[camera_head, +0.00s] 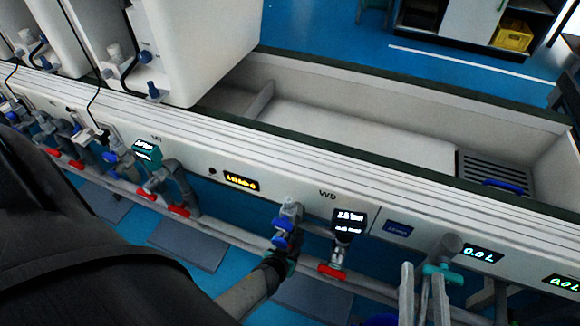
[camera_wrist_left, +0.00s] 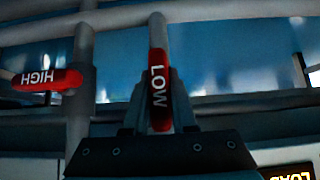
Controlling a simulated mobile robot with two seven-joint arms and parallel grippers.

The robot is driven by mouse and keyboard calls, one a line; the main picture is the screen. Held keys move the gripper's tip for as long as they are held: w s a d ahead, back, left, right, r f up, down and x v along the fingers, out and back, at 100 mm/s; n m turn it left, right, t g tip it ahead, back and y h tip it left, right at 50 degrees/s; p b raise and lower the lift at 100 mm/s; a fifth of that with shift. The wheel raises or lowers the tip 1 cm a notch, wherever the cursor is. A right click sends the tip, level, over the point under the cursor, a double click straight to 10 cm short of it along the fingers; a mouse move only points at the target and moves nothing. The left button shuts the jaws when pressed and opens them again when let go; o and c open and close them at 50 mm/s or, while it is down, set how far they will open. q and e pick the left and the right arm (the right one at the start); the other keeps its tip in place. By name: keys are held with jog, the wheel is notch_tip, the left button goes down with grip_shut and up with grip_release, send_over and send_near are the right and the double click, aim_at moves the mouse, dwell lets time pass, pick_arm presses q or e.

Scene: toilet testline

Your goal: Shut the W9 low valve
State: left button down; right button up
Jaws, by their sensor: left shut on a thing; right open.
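The W9 low valve handle (camera_wrist_left: 158,85) is red with white LOW lettering. In the left wrist view it stands upright in the picture, in line with its grey pipe (camera_wrist_left: 157,32). My left gripper (camera_wrist_left: 160,100) has a finger on each side of it and is shut on it. In the head view my left gripper (camera_head: 284,256) is at the pipework below the W9 panel and hides this handle. The red HIGH handle (camera_wrist_left: 48,80) lies crosswise at left in the wrist view; in the head view (camera_head: 332,271) it is right of my left gripper. My right gripper (camera_head: 422,275) is open.
A gauge (camera_head: 348,223) with a lit screen stands above the HIGH handle. A yellow LOAD display (camera_head: 241,182) is on the panel. Neighbouring valves with red handles (camera_head: 179,211) lie left. A grey and teal fitting (camera_head: 440,268) is close to my right gripper.

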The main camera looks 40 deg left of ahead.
pick_arm(q)
jog(key=shift+w+y, duration=0.1)
jog(key=shift+y, duration=0.2)
jog(key=shift+m, duration=0.3)
jog(key=shift+m+g+y, duration=0.3)
jog(key=shift+y, duration=0.3)
jog(key=shift+a, duration=0.1)
jog(key=c, duration=0.7)
grip_release()
jog(key=shift+s+r, duration=0.1)
jog(key=shift+s, duration=0.1)
